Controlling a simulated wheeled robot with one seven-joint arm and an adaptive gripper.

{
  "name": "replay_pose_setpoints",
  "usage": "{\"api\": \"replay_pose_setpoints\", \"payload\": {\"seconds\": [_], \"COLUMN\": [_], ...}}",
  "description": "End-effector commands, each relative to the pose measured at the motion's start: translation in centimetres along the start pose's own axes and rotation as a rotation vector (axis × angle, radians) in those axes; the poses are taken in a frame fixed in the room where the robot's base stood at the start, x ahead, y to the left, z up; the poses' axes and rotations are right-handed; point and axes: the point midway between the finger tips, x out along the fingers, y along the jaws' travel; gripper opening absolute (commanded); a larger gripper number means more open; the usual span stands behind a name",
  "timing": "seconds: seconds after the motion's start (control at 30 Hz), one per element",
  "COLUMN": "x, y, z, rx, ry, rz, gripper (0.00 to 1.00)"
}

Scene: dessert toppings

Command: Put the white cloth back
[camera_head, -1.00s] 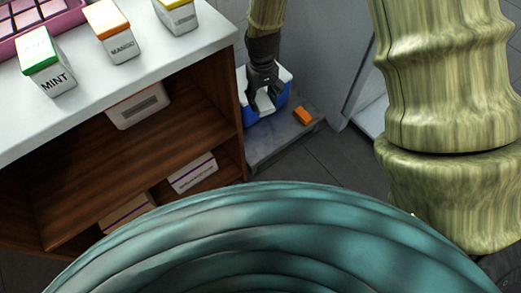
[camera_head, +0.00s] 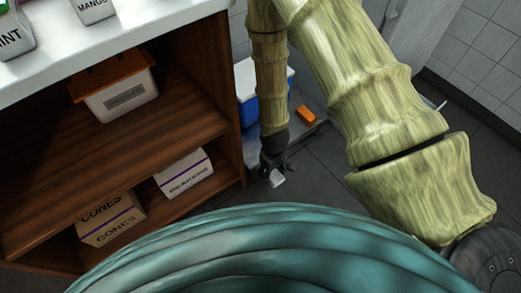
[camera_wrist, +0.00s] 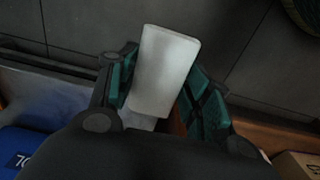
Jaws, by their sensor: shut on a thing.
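The white cloth (camera_wrist: 165,70) is a pale, folded, block-like piece between the fingers of my gripper (camera_wrist: 165,90) in the wrist view. My gripper is shut on it. In the head view my gripper (camera_head: 275,172) hangs low beside the shelf's right side, and a small part of the white cloth (camera_head: 277,179) shows under the fingers. The cloth is above the dark tiled floor.
A wooden shelf unit (camera_head: 190,100) with a white top stands at left, holding a lidded tub (camera_head: 120,98) and boxes (camera_head: 185,175). A blue and white bin (camera_head: 247,105) and an orange block (camera_head: 305,115) are behind my arm. Dark floor (camera_head: 330,165) is open at right.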

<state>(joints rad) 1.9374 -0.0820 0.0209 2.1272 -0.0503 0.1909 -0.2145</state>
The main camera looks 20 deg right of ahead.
Motion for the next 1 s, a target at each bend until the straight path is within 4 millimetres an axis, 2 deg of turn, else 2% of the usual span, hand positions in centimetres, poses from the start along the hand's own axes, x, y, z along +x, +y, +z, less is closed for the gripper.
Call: {"api": "replay_pose_setpoints", "payload": {"seconds": [0.7,0.83,1.0], "x": [1.6,1.6,1.7], "y": [5.1,5.7,5.9], "z": [-12.6,-14.1,-14.6], "rx": [0.0,0.0,0.0], "ry": [0.003,0.003,0.0], "rz": [0.001,0.0,0.0], "gripper": [0.3,0.3,0.3]}}
